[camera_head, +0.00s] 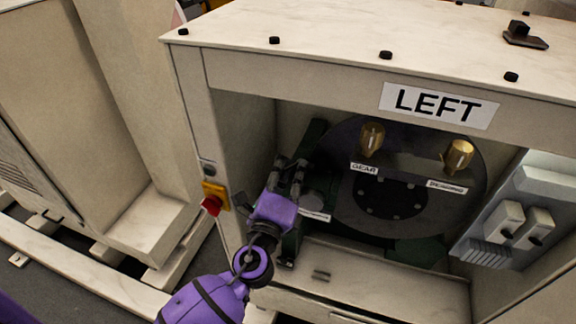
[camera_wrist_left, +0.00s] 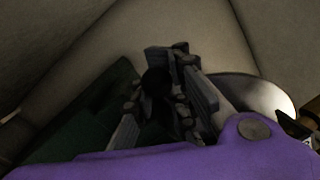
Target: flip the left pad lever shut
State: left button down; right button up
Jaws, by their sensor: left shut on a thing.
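My left gripper (camera_head: 290,168) reaches into the left side of the open cabinet marked LEFT. In the left wrist view its fingers (camera_wrist_left: 162,88) are closed around a dark round-ended piece (camera_wrist_left: 155,80), which appears to be the left pad lever. The rest of the lever is hidden by the fingers and lost in shadow, so its angle cannot be told. A dark green upright part (camera_head: 318,148) stands directly behind the gripper. My right gripper is not in view.
A large dark disc (camera_head: 345,205) carries brass fittings labelled GEAR (camera_head: 372,138) and BEARING (camera_head: 457,156). The cabinet's left post holds a red button (camera_head: 211,206) close to my arm. A grey panel with white switch boxes (camera_head: 505,218) is at right.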

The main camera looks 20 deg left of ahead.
pick_arm(q)
jog(key=shift+r, duration=0.3)
jog(key=c, duration=1.9)
grip_release()
jog(key=shift+d, duration=0.1)
jog(key=shift+o, duration=0.2)
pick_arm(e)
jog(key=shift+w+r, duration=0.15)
pick_arm(q)
jog(key=shift+f, duration=0.1)
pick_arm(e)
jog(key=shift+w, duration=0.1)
pick_arm(q)
jog(key=shift+s, duration=0.1)
jog(key=s+f, duration=0.2)
jog(key=s, duration=0.9)
jog(key=shift+s, duration=0.35)
